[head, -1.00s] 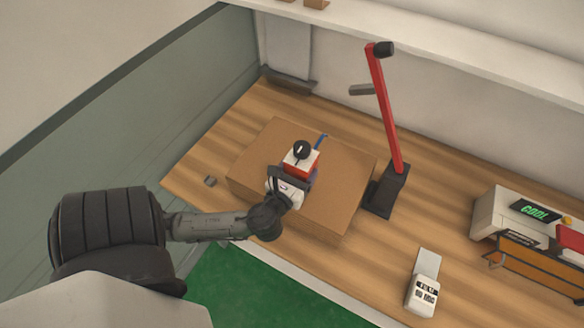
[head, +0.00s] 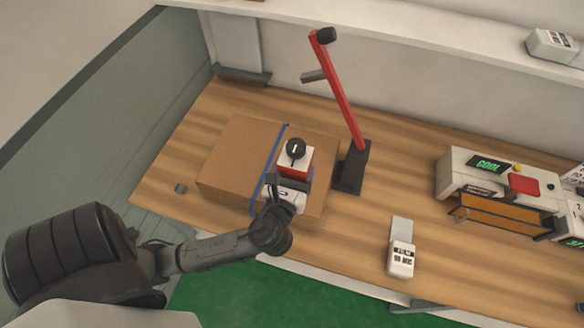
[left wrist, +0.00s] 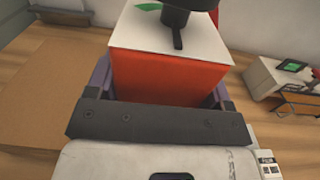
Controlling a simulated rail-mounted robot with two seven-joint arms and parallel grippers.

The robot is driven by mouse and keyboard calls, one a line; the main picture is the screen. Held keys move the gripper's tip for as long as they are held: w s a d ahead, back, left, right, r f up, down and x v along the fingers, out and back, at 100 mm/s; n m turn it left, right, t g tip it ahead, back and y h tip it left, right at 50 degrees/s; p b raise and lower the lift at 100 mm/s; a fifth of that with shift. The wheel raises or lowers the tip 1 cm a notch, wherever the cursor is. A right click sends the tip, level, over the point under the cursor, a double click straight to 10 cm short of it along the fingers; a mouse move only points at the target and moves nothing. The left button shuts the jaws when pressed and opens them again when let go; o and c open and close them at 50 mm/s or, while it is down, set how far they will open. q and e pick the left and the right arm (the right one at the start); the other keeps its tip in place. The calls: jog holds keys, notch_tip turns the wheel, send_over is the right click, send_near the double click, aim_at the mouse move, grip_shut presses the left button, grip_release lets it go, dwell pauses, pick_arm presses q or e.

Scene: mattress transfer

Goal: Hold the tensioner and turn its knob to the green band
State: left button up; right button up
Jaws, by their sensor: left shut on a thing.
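The tensioner (head: 299,168) is a red block with a white top plate and a round black knob (head: 295,151). It is over the right part of the brown box, just right of the blue strap (head: 268,172); I cannot tell if it touches the box. My left gripper (head: 290,183) is shut on its red body. In the left wrist view the fingers flank the red body (left wrist: 165,78). The knob (left wrist: 177,20) is cut off by the top edge. A green patch (left wrist: 148,6) shows on the white plate left of the knob. My right gripper is out of view.
The brown box (head: 228,160) lies on the wooden table (head: 350,225). A red post on a black base (head: 350,168) stands close right. A white handheld device (head: 401,259) and a console with a green display (head: 487,165) are further right. A small grey block (head: 180,188) lies left.

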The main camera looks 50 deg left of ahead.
pick_arm(q)
jog(key=shift+a, duration=0.1)
jog(key=shift+s+a+r, duration=0.1)
jog(key=shift+a, duration=0.05)
jog(key=s+a+p, duration=0.3)
jog(key=a, duration=0.7)
jog(key=shift+s+a, duration=0.25)
jog(key=shift+a, duration=0.05)
dwell(1.1)
jog(key=shift+f, duration=0.25)
jog(key=shift+f+b, duration=0.3)
jog(key=shift+f, duration=0.05)
jog(key=shift+f, duration=0.1)
jog(key=shift+f+b, duration=0.65)
jog(key=shift+f, duration=0.35)
